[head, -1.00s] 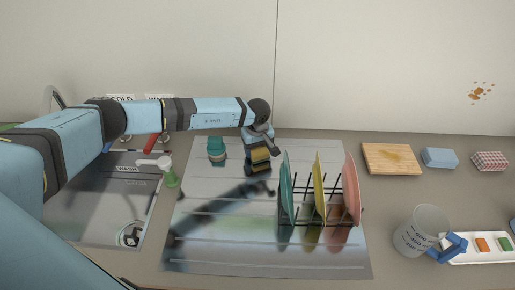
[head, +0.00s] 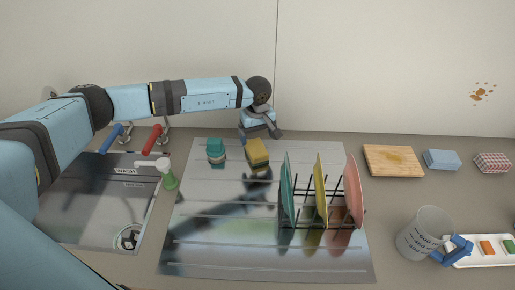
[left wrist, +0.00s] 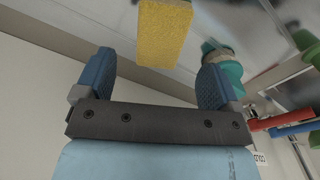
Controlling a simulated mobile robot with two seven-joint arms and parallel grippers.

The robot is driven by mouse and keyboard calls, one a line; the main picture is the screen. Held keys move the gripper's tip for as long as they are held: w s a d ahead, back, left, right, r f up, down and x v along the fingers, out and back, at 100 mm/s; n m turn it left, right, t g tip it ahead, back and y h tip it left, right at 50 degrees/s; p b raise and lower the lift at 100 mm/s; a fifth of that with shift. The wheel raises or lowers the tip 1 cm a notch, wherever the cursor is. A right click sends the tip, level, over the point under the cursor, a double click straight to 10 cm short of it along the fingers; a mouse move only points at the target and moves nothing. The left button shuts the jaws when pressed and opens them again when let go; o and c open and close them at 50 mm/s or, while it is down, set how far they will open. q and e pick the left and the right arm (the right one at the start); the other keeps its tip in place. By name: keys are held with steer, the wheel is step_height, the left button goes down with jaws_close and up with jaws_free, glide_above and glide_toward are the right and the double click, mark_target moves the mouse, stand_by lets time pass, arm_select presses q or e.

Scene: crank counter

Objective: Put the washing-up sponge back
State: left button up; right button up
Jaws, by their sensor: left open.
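The yellow sponge (head: 257,150) sits near the back edge of the shiny metal drainer (head: 215,205), between a teal object and the plate rack. My left gripper (head: 260,132) is just behind the sponge, by the wall, open and empty. In the left wrist view the sponge (left wrist: 165,32) lies beyond the two spread blue fingers (left wrist: 157,62), apart from them. My right gripper is in neither view.
The teal object (head: 216,149) stands left of the sponge. The rack with three plates (head: 319,190) stands to the right. The sink (head: 90,205), red tap lever (head: 152,139) and green pump bottle (head: 168,175) are left. A cutting board (head: 392,160) and mug (head: 424,233) are right.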

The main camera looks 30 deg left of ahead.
mark_target(257, 149)
arm_select(q)
steer(key=shift+r+b, duration=0.3)
steer(key=shift+r, duration=2.05)
